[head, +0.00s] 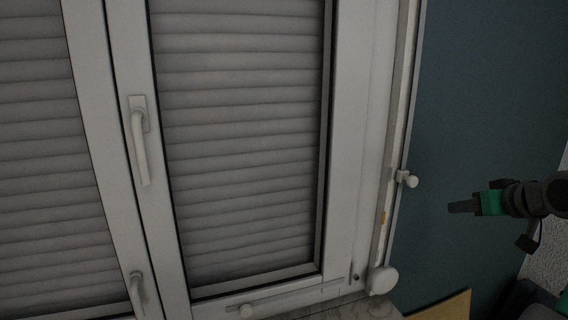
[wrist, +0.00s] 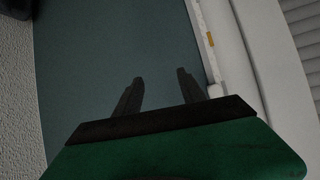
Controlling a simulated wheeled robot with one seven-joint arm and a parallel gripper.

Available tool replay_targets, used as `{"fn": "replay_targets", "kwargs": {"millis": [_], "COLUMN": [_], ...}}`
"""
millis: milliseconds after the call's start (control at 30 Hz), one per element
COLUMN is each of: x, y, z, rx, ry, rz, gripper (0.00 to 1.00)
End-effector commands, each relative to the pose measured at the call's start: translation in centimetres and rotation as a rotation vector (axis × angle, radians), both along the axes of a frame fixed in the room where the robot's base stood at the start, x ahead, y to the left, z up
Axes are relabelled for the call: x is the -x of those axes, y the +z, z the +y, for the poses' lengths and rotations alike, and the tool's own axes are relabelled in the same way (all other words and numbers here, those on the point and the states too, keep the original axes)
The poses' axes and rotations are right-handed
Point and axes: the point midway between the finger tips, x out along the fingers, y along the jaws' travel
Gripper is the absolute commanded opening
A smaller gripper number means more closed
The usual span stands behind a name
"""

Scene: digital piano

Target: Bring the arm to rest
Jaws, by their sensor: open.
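My gripper (head: 462,207) is at the right in the head view, with dark fingers and a green body, at the end of my dark arm. It points left toward the window frame, in front of the teal wall. In the wrist view my gripper (wrist: 160,92) shows two dark fingers spread apart with nothing between them. The rest of my arm is mostly cut off at the right edge of the head view.
A white window (head: 345,150) with closed shutters (head: 235,130) and handles (head: 140,140) fills the left and middle. A white knob (head: 410,181) sticks out from its right edge, left of my gripper. A teal wall (head: 480,90) is behind. A wooden edge (head: 440,306) shows below.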

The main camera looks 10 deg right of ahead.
Motion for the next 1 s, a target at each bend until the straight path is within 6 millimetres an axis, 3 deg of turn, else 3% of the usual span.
{"fn": "replay_targets", "kwargs": {"millis": [33,100,167,200,267,367,400,467,567,600,700,833,1000], "x": [1.2,3.8,6.9,9.0,11.5,14.5,15.5,16.6,16.4,15.7,13.4,12.5,12.4], "y": [-3.9,-9.2,-13.4,-16.1,-19.8,-24.3,-25.6,-26.9,-27.4,-26.9,-24.1,-22.7,-22.7], "z": [-1.7,-3.5,-3.9,-3.2,-0.3,6.8,10.0,14.8,21.5,24.2,29.7,34.7,36.3], "rx": [-0.063,-0.150,-0.219,-0.264,-0.317,-0.349,-0.341,-0.300,-0.204,-0.163,-0.073,-0.014,0.004], "ry": [-0.089,-0.228,-0.350,-0.424,-0.505,-0.566,-0.565,-0.533,-0.391,-0.305,-0.113,0.053,0.109], "rz": [0.069,0.177,0.274,0.345,0.458,0.626,0.682,0.739,0.749,0.732,0.646,0.601,0.603], "gripper": [0.48,0.48,0.48,0.48,0.48,0.48,0.48,0.48,0.48,0.48,0.48,0.48,0.48]}}
